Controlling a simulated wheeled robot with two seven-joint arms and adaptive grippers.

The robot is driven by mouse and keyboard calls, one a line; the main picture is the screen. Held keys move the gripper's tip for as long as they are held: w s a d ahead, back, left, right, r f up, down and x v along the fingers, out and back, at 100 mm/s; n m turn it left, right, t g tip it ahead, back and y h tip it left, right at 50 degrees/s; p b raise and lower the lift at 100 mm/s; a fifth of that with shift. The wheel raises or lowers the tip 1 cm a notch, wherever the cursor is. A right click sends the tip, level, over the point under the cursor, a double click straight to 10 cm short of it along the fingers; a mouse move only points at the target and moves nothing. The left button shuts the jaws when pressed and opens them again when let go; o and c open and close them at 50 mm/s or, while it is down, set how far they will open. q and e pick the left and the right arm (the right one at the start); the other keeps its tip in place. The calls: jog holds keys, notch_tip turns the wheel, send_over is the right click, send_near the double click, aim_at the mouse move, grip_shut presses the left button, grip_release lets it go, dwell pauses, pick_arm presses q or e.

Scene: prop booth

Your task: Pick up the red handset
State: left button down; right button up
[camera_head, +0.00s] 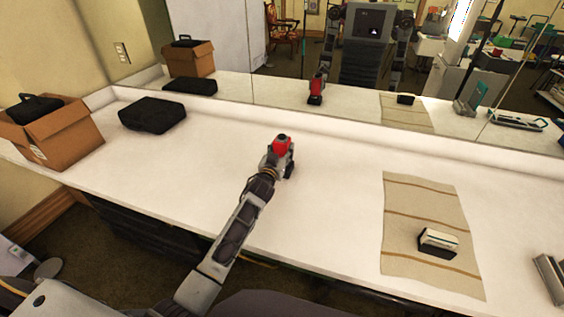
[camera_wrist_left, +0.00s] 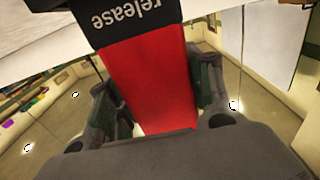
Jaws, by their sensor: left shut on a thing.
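The red handset (camera_head: 282,146) is at the middle of the white counter, with a red body and black parts. My left gripper (camera_head: 277,161) is shut on it, and the gripper partly hides it in the head view. In the left wrist view the red handset (camera_wrist_left: 152,80) runs between the two fingers of my left gripper (camera_wrist_left: 158,100), and its black end carries the word "release". I cannot tell whether the handset touches the counter. My right gripper does not show.
A striped cloth (camera_head: 420,205) at the right bears a small black-and-white block (camera_head: 438,241). A mirror (camera_head: 345,90) lines the back. The counter around the gripper is clear.

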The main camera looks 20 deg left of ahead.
aim_at(282, 135)
pick_arm(q)
jog(key=shift+r, duration=0.1)
jog(key=shift+r, duration=0.45)
notch_tip(282, 135, up, 8)
jog(key=shift+f+p, duration=0.1)
jog(key=shift+p, duration=0.6)
jog(key=shift+r, duration=0.65)
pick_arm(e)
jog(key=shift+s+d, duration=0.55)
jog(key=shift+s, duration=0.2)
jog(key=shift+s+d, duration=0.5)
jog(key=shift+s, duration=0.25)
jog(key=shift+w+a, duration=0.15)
